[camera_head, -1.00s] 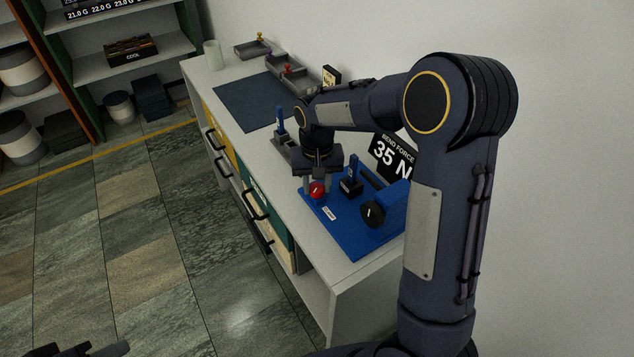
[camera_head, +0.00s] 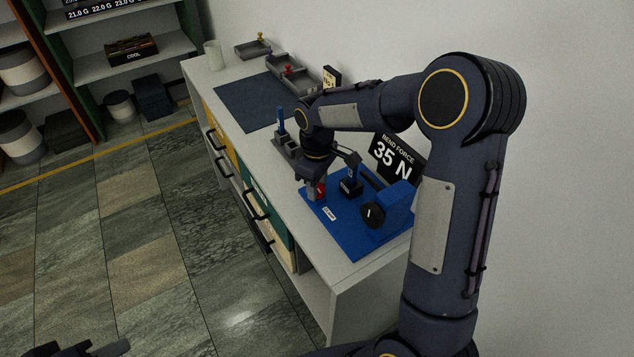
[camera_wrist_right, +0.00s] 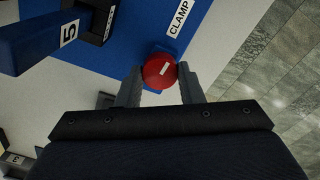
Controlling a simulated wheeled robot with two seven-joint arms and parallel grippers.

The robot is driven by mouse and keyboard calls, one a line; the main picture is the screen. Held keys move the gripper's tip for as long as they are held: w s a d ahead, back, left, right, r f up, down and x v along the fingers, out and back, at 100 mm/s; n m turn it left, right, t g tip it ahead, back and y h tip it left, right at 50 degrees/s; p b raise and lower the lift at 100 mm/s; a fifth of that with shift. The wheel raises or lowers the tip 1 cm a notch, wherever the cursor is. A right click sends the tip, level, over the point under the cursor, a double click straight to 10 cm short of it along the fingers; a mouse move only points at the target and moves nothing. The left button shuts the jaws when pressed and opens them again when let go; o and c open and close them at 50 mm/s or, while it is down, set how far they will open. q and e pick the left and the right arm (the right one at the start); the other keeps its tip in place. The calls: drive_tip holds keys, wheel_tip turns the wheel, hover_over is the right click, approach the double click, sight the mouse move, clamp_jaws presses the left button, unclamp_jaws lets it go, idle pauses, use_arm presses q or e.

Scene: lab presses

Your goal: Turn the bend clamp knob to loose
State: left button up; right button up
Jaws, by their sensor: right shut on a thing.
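The bend clamp knob is red with a white mark. In the right wrist view the knob (camera_wrist_right: 158,72) sits between the fingertips, beside a white CLAMP label (camera_wrist_right: 180,17).
A black knob (camera_head: 373,214) and a small black block (camera_head: 350,186) stand on the fixture. A sign (camera_head: 394,158) reading BEND FORCE 35 N stands behind. A grey holder with a blue upright (camera_head: 281,122) is to the left. A dark mat (camera_head: 247,105) lies farther along the counter.

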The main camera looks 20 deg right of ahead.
drive_tip(key=n+p, duration=0.1)
drive_tip(key=n, duration=0.4)
drive_tip(key=shift+r+n, duration=0.1)
drive_tip(key=shift+n, duration=0.2)
drive_tip(key=n+p, duration=0.1)
drive_tip(key=n, duration=0.3)
drive_tip(key=n+p, duration=0.1)
drive_tip(key=n, duration=0.4)
drive_tip(key=shift+n+p, duration=0.75)
drive_tip(key=shift+n, duration=1.55)
drive_tip(key=o, duration=1)
wheel_tip(320, 180, up, 8)
drive_tip(key=shift+f+b, duration=0.15)
drive_tip(key=shift+b, duration=0.15)
